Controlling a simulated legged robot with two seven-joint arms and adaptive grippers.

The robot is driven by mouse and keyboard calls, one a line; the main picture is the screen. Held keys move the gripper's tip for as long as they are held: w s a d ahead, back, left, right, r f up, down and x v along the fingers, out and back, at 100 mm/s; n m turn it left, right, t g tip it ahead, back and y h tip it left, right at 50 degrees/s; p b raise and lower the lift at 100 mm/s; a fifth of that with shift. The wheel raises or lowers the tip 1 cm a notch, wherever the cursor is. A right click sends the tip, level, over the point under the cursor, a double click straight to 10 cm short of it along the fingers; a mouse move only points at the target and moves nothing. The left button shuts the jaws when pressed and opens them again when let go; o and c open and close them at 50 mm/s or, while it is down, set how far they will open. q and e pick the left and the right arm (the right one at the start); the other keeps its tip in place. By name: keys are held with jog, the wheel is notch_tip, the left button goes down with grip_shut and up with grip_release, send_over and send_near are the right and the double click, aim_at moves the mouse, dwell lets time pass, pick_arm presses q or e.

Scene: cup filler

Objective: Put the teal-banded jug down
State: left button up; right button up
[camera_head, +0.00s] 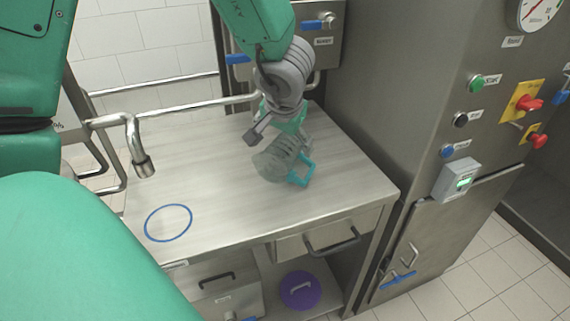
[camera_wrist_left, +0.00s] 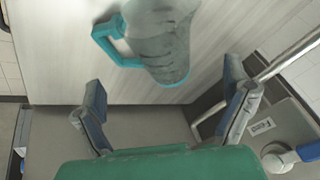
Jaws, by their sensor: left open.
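The jug (camera_head: 274,161) is grey and see-through, with a teal handle (camera_head: 301,173). It is on the steel table towards its right side, in front of my left gripper (camera_head: 277,133). I cannot tell if it stands fully upright. In the left wrist view the jug (camera_wrist_left: 163,38) is at the top, its teal handle to the left and a teal edge at its near end. My left gripper's fingers (camera_wrist_left: 166,88) are spread wide, with the jug beyond their tips and no visible contact. My right gripper is not in view.
A blue ring (camera_head: 168,222) is marked on the clear front left of the table (camera_head: 215,185). A bent metal tap (camera_head: 138,150) stands at the left edge. A steel cabinet (camera_head: 430,110) with buttons rises at the right. A purple round lid (camera_head: 299,290) is below the table.

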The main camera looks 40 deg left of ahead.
aim_at(277, 146)
pick_arm(q)
jog(key=b+x, duration=0.1)
jog(key=x, duration=0.2)
jog(key=shift+w+a+f+b, duration=0.25)
jog(key=shift+a+f+b, duration=0.4)
jog(key=shift+a+f, duration=0.4)
jog(key=x, duration=0.1)
jog(key=b, duration=0.1)
jog(key=x, duration=0.1)
jog(key=shift+w+d+f+b, duration=0.15)
jog(key=shift+w+f+b, duration=0.05)
jog(key=shift+f+b, duration=0.2)
jog(key=shift+w+d+f, duration=0.1)
jog(key=shift+w+f, duration=0.1)
jog(key=shift+f, duration=0.05)
jog(key=shift+w+d+f+b, duration=0.1)
jog(key=shift+w+d+b, duration=0.1)
jog(key=shift+b, duration=0.15)
jog(key=shift+s+d, duration=0.1)
jog(key=shift+d, duration=0.1)
jog(key=shift+a, duration=0.55)
jog(key=c, duration=1.3)
jog(key=shift+s+a, duration=0.1)
jog(key=shift+c, duration=0.2)
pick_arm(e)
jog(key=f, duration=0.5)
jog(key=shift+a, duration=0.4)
